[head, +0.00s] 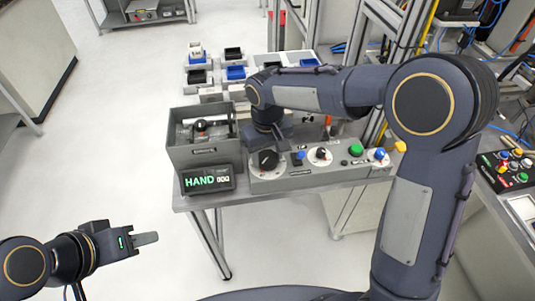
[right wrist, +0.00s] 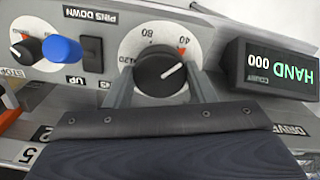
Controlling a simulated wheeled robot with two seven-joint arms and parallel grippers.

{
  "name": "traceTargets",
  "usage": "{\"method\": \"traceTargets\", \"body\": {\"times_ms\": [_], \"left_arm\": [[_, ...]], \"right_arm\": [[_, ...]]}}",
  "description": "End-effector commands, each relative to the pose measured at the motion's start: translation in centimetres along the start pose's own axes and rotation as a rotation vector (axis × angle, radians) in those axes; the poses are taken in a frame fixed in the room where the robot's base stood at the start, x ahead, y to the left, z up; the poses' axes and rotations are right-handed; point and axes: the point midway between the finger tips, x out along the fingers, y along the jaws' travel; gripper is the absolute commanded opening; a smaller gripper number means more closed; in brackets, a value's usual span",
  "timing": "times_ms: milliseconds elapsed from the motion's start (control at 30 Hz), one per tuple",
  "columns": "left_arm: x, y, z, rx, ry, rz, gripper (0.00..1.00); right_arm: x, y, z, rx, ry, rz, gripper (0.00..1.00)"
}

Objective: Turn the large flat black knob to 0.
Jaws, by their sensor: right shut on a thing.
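The large flat black knob (head: 264,160) sits on a pale dial at the left end of the grey control panel (head: 335,178). In the right wrist view the knob (right wrist: 158,72) fills the middle, with upside-down marks 40, 80 and 120 around it. Its white line points up and right, near the red triangle by 40 and a little to its right. The 0 mark is not visible. My right gripper (right wrist: 166,85) is shut on the knob, one finger on each side.
A display (head: 207,180) reading HAND stands left of the knob, before a grey box (head: 203,155). A green button (head: 356,151) is further right. Several bins stand behind.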

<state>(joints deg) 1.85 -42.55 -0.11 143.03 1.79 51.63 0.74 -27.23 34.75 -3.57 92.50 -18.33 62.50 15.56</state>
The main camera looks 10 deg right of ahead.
Motion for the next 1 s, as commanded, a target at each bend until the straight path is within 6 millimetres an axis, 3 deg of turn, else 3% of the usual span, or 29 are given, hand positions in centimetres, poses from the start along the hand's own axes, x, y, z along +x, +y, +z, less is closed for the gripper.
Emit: {"method": "traceTargets", "body": {"times_ms": [600, 1000], "left_arm": [[0.03, -0.01, 0.01, 0.0, 0.0, 0.0, 0.36], [-0.12, 0.05, -0.06, 0.0, 0.0, 0.0, 0.36]], "right_arm": [[-0.16, 0.01, -0.06, 0.573, 0.003, 0.0, 0.27], [-0.15, -0.01, -0.08, 0.814, 0.003, -0.001, 0.27]]}}
